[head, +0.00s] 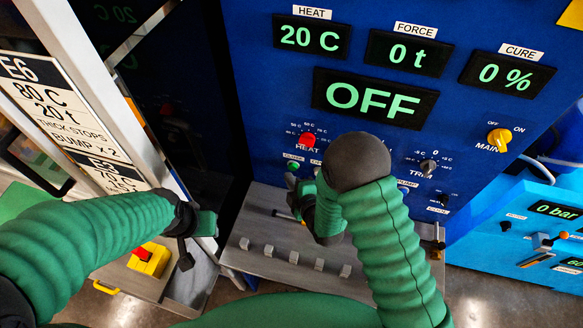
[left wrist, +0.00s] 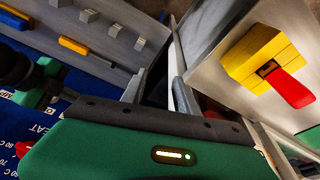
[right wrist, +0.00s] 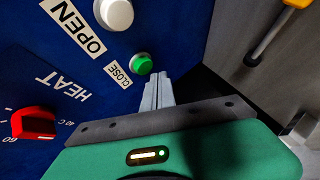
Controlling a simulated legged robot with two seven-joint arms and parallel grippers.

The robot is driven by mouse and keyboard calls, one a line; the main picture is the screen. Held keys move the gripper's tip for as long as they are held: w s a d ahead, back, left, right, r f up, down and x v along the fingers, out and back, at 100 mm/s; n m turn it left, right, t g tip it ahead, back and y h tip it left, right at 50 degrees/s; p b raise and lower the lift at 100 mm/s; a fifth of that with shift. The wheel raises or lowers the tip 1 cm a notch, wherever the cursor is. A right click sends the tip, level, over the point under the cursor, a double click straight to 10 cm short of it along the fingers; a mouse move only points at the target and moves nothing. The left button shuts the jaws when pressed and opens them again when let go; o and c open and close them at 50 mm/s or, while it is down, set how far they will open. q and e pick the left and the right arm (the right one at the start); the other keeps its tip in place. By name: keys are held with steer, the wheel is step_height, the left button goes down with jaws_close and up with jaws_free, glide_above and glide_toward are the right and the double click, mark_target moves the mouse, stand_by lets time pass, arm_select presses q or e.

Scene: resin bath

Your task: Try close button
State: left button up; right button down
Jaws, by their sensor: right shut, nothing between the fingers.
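The green close button (head: 293,166) is on the blue control panel, under a CLOSE label. In the right wrist view the button (right wrist: 142,64) shows just beyond and left of my fingertips. My right gripper (head: 291,182) is shut and empty, its fingers (right wrist: 160,78) pressed together beside the button; I cannot tell whether they touch it. My left gripper (head: 195,240) is away to the left, near the post. In the left wrist view its two fingers (left wrist: 157,88) stand apart with nothing between them.
A white OPEN button (right wrist: 113,14) and a red HEAT knob (right wrist: 32,123) are near the close button. The main display (head: 372,98) reads OFF. The yellow MAIN switch (head: 499,139) is to the right. A yellow box with a red handle (left wrist: 262,62) is near my left gripper.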

steer(key=shift+w+d, duration=0.1)
stand_by(0.4)
steer(key=shift+w+r, duration=0.1)
steer(key=shift+w, duration=0.15)
steer(key=shift+w+d, duration=0.25)
steer(key=shift+w, duration=0.3)
stand_by(0.7)
steer(key=shift+s, duration=0.1)
steer(key=shift+s+a+b, duration=0.25)
steer(key=shift+s+b, duration=0.05)
steer(key=shift+s, duration=0.55)
steer(key=shift+s+a, duration=0.25)
steer(key=shift+s, duration=0.55)
steer(key=shift+s+a, duration=0.3)
steer(key=shift+s, duration=0.45)
steer(key=shift+s+a, duration=0.25)
steer(key=shift+s, duration=0.55)
